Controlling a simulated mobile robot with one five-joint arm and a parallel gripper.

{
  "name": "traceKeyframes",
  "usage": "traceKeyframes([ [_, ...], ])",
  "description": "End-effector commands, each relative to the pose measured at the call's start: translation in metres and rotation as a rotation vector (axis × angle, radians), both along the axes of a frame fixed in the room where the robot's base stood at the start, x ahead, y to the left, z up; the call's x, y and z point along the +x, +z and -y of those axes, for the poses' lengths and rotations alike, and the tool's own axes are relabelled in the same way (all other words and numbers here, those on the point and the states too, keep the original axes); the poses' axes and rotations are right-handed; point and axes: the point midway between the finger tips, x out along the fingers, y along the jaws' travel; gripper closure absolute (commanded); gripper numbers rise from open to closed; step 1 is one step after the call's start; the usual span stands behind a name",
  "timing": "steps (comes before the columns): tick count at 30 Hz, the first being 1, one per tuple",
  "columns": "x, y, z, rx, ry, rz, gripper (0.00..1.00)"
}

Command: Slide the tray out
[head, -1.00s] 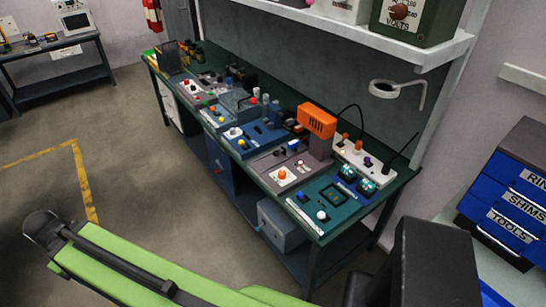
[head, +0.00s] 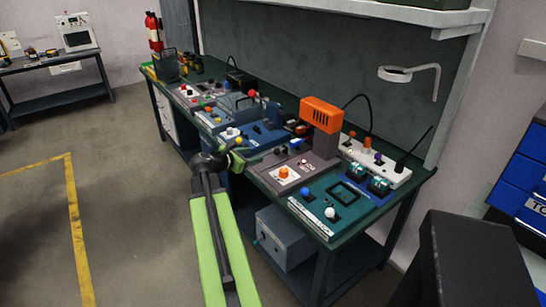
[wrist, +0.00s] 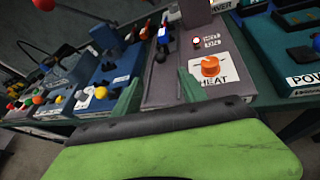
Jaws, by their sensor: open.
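My gripper (head: 236,157) is at the front edge of the workbench (head: 262,183), by the blue station (head: 258,136) and the grey heat station (head: 268,181). In the wrist view, my gripper (wrist: 158,90) has its two green fingers apart with nothing held between them. The grey heat station (wrist: 168,75) lies beyond the fingers, and its orange knob (wrist: 210,66) is right of the right finger. The blue station (wrist: 112,75) is beyond and left of the left finger. I cannot tell which part is the tray.
An orange heater head (head: 321,114) stands above the grey station. A teal station (head: 330,207) with blue and white knobs is at the near end. A grey box (head: 284,240) sits under the bench. Open floor (head: 130,180) lies to the left.

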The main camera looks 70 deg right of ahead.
Motion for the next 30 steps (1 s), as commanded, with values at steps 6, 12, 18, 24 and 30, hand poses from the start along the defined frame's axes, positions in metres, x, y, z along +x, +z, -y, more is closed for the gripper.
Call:
traceKeyframes([
  [6,-0.013,-0.026,0.049,0.000,-0.003,0.002,0.50],
  [12,-0.026,-0.045,0.094,0.000,-0.001,0.003,0.50],
  [18,-0.037,-0.057,0.127,0.000,-0.001,0.003,0.50],
  [24,-0.041,-0.061,0.139,0.000,0.002,0.003,0.50],
  [30,-0.041,-0.060,0.139,0.000,0.002,0.003,0.50],
])
